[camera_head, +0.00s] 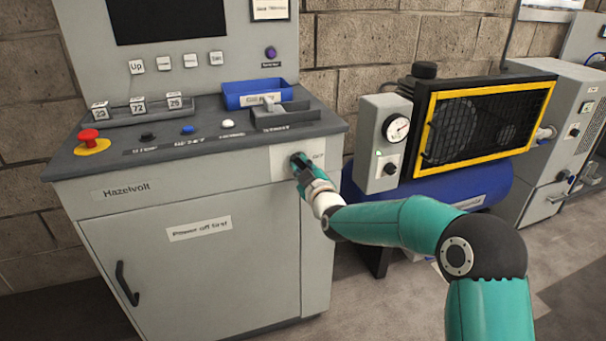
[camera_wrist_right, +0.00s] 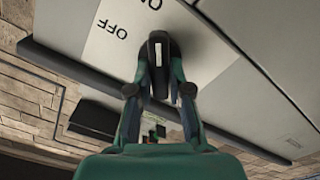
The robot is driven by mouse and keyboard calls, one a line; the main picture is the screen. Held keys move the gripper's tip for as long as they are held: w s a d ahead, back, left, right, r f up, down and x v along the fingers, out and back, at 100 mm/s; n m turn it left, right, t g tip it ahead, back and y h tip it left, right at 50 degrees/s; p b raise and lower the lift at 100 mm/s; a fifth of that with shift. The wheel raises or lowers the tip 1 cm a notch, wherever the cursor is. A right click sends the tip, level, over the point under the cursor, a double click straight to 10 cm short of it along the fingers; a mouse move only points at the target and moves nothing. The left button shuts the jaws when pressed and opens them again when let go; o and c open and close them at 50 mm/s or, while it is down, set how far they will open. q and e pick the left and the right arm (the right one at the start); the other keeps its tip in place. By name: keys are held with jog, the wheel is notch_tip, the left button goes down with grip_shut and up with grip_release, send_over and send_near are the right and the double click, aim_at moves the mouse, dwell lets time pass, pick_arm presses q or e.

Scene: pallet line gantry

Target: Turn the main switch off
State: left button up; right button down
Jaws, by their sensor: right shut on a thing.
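The main switch is on a pale plate (camera_head: 283,160) at the upper right of the grey cabinet's front. In the right wrist view its dark handle (camera_wrist_right: 157,48) stands out from the plate (camera_wrist_right: 120,40), which bears the word OFF and other letters cut by the top edge. My right gripper (camera_head: 301,165) reaches the plate from the right. In the right wrist view its two green fingers (camera_wrist_right: 158,80) close around the handle from both sides. In the head view the gripper hides most of the switch. My left gripper is not in view.
The grey cabinet (camera_head: 150,260) has a black door handle (camera_head: 127,284) and a "Power off first" label. Its top carries a red stop button (camera_head: 88,138), small buttons and a blue tray (camera_head: 250,92). A blue compressor (camera_head: 480,185) with a gauge box (camera_head: 380,140) stands close on the right.

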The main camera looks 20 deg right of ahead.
jog(key=n, duration=0.2)
jog(key=n+b, duration=0.1)
jog(key=n, duration=0.1)
jog(key=shift+a+f+n, duration=0.15)
jog(key=shift+a+n, duration=0.05)
jog(key=shift+n, duration=0.1)
jog(key=shift+a+f+n+b, duration=0.1)
jog(key=shift+f+n+b, duration=0.1)
jog(key=shift+n, duration=1.3)
jog(key=shift+f+n+b, duration=0.1)
jog(key=shift+n+b, duration=0.05)
jog(key=shift+n, duration=1.35)
jog(key=c, duration=1.1)
grip_release()
jog(key=shift+r, duration=0.1)
jog(key=shift+s, duration=0.15)
